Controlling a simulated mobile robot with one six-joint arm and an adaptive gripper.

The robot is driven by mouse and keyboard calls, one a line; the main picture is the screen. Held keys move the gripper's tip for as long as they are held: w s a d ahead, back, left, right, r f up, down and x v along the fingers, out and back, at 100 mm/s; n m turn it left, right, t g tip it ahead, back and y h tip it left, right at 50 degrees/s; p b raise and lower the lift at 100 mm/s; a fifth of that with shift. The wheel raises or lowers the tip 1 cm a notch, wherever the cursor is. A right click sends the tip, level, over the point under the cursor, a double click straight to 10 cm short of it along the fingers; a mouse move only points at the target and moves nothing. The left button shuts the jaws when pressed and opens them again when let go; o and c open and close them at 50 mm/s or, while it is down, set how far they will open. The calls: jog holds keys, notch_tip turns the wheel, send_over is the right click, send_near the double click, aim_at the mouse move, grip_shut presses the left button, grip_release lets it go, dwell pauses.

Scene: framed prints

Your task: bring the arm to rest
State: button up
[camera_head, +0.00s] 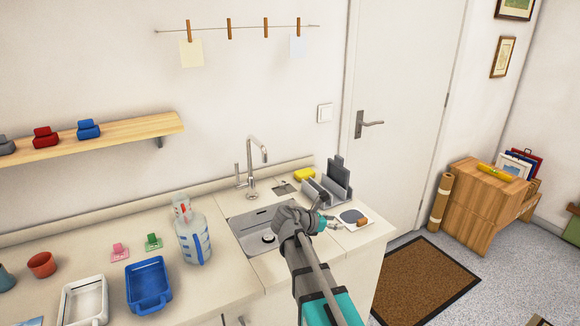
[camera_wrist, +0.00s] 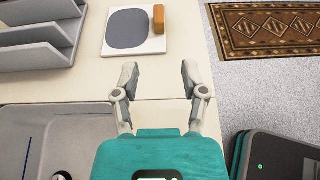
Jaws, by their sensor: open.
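My gripper (camera_head: 331,214) reaches over the counter at the right of the sink. The wrist view shows its two fingers (camera_wrist: 159,78) spread apart with nothing between them. Beyond the fingertips lies a white board with a dark grey rounded patch (camera_wrist: 128,30). A small orange-brown block (camera_wrist: 159,18) sits at its right side. The same board (camera_head: 352,215) and block (camera_head: 362,222) show in the head view, just right of my gripper. My arm hides part of the sink's right side and the counter front.
A grey rack (camera_head: 325,190) holding dark panels stands behind the gripper. The sink (camera_head: 255,226) with its faucet (camera_head: 250,165) is to the left, then a clear jug (camera_head: 193,238) and a blue tub (camera_head: 148,285). A door (camera_head: 400,110) and a brown mat (camera_head: 425,280) are to the right.

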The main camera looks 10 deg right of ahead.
jog(key=shift+s+d+m+p, duration=0.1)
jog(key=shift+s+m+p, duration=0.2)
jog(key=shift+s+m, duration=0.2)
jog(key=s+a+m+g+y+p, duration=0.2)
jog(key=s+a+m+y+p, duration=0.2)
jog(key=s+m, duration=0.4)
jog(key=s+a+m+g+y+p, duration=0.2)
jog(key=s+a+m+y+p, duration=0.3)
jog(key=m, duration=0.8)
jog(key=shift+s+f+g+y+p, duration=0.35)
jog(key=shift+s+y+p, duration=0.2)
jog(key=shift+s+y, duration=1.45)
jog(key=shift+s, duration=0.15)
